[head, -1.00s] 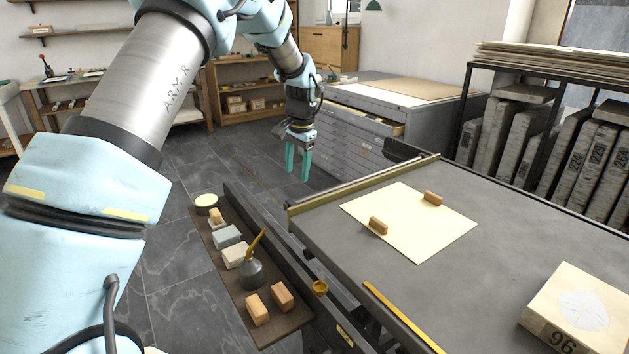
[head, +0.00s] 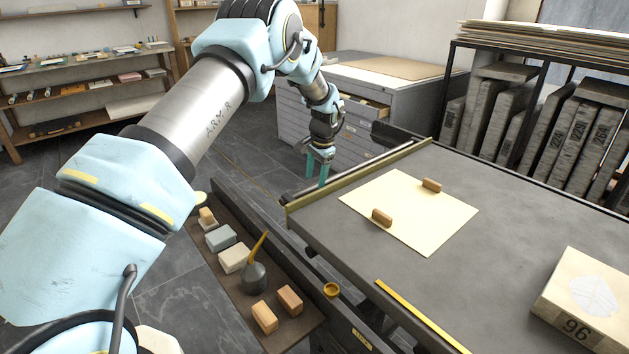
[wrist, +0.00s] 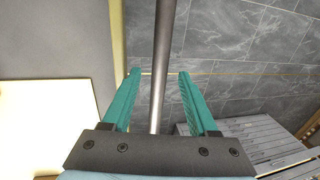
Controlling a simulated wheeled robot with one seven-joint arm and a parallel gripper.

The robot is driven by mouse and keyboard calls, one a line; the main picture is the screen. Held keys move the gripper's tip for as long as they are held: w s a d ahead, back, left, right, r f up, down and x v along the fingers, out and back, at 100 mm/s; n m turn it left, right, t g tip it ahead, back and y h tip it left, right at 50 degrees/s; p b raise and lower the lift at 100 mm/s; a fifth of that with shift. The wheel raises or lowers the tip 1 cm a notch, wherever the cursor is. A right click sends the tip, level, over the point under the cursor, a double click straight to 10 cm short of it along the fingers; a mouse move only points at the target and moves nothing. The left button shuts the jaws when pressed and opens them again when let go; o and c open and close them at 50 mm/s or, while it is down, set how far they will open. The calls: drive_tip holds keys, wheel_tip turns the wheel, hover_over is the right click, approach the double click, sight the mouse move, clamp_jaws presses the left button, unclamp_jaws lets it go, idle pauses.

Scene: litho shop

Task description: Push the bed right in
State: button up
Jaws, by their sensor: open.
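The bed (head: 470,215) is a flat dark grey slab, with a brass-coloured bar (head: 365,182) along its far-left end. A cream sheet (head: 385,192) lies on it with two small wooden blocks (head: 432,185) (head: 382,217). A metal rod (head: 296,195) runs along just outside the brass bar. My gripper (head: 318,172) points down at that end, beside the bar, with its teal fingers apart. In the wrist view the rod (wrist: 165,45) shows between the open fingers (wrist: 159,73), and the bed (wrist: 60,40) is to the left. I cannot tell whether the fingers touch the rod.
A narrow shelf (head: 290,335) with blocks and an oil can (head: 255,275) runs along the bed's near-left side. A pale stone (head: 585,300) marked 96 is on the right. A grey drawer cabinet (head: 395,95) and a stone rack (head: 545,115) stand behind. Floor is clear left of my gripper.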

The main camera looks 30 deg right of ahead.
drive_tip(key=shift+w+f, duration=0.15)
drive_tip(key=shift+f, duration=0.55)
drive_tip(key=shift+w+f, duration=0.1)
drive_tip(key=shift+f, duration=0.55)
clamp_jaws()
idle(0.5)
